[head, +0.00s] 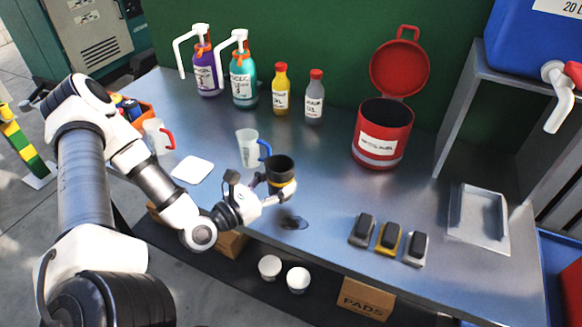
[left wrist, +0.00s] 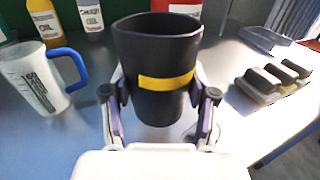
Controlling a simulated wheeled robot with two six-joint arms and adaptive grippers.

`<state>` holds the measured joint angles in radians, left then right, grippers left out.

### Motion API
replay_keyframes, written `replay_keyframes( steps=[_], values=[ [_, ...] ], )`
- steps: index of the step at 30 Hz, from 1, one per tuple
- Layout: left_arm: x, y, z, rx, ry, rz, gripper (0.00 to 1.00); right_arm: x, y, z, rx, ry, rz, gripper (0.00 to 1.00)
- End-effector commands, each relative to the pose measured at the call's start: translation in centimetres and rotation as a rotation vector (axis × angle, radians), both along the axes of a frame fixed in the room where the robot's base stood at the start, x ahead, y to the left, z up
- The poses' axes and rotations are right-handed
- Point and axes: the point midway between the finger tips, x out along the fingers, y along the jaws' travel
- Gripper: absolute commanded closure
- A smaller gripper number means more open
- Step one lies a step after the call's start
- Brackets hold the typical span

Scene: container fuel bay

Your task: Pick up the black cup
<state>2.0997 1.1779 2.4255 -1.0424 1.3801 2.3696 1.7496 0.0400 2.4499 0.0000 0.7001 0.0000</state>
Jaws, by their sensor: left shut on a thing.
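The black cup (head: 280,169) has a yellow band and is upright near the middle of the table in the head view. My left gripper (head: 268,187) is shut on it, with a finger on each side. In the left wrist view the black cup (left wrist: 158,60) fills the middle, between the two fingertips of the left gripper (left wrist: 160,108). A dark shadow lies on the table below and right of the cup, so the cup appears raised off the surface. My right gripper is not in view.
A clear jug with a blue handle (head: 247,148) stands just left of the cup. Several bottles stand behind. A red open canister (head: 382,135) is at back right. Three small dark-topped blocks (head: 389,238) and a grey tray (head: 478,216) are on the right. A white pad (head: 193,169) lies left.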

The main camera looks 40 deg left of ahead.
Motion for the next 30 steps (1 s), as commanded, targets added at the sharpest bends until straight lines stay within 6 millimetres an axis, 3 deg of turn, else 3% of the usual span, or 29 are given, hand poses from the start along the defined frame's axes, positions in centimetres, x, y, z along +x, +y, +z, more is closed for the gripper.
replay_keyframes(
  steps=[6,15,30],
  values=[
    [-2.8,0.9,0.9,-0.003,0.001,0.006,0.8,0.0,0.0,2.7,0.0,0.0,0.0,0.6],
    [-5.9,1.7,0.9,-0.001,0.001,0.002,0.8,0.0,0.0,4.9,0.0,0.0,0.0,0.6],
    [-7.1,2.0,0.7,0.001,0.0,0.0,0.8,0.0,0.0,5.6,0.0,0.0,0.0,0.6]
  ],
)
